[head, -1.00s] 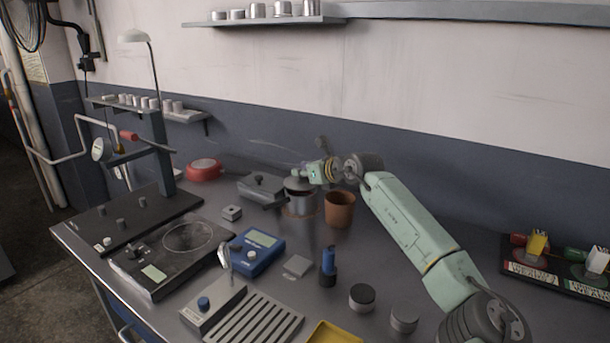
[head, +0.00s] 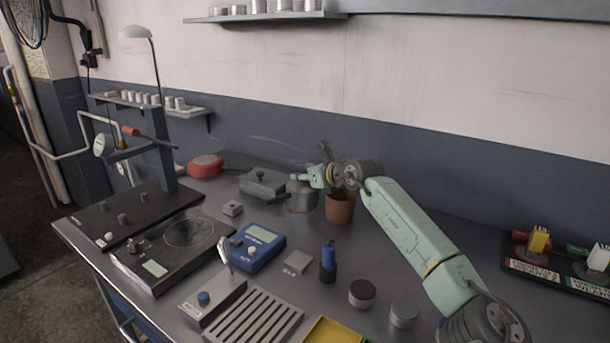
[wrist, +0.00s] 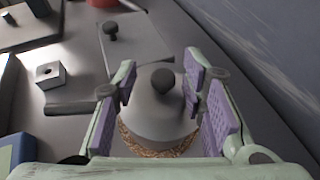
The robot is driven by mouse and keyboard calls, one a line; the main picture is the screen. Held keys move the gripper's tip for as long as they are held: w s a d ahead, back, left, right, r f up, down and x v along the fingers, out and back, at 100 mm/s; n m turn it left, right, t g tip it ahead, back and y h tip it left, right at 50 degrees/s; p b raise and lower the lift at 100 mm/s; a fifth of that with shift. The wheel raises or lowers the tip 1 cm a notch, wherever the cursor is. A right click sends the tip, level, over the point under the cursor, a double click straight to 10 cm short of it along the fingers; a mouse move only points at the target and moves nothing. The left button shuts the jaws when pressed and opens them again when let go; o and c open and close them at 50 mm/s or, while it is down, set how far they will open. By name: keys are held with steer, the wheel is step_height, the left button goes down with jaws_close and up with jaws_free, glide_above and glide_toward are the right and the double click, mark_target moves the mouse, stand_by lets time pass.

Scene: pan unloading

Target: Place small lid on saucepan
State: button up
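The small lid (wrist: 150,112) is a grey dome with a dark round knob (wrist: 164,80). In the wrist view it lies over the saucepan, which stands on a cork-coloured mat (wrist: 128,137). In the head view the saucepan (head: 300,198) is grey and stands at the back middle of the bench; its top is partly hidden by my gripper (head: 310,177). In the wrist view my gripper's two purple-padded fingers stand apart on either side of the knob, with gaps between pads and knob. I cannot see the whole rim, so exact seating is unclear.
A brown pot (head: 340,208) stands close right of the saucepan. A grey rectangular lidded dish (head: 262,186) is close left, and a red pan (head: 205,166) lies further left. A blue device (head: 258,247) and a blue-black bottle (head: 328,263) stand in front.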

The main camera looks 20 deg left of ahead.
steer(key=shift+r, duration=0.25)
steer(key=b+v, duration=0.4)
steer(key=v, duration=0.8)
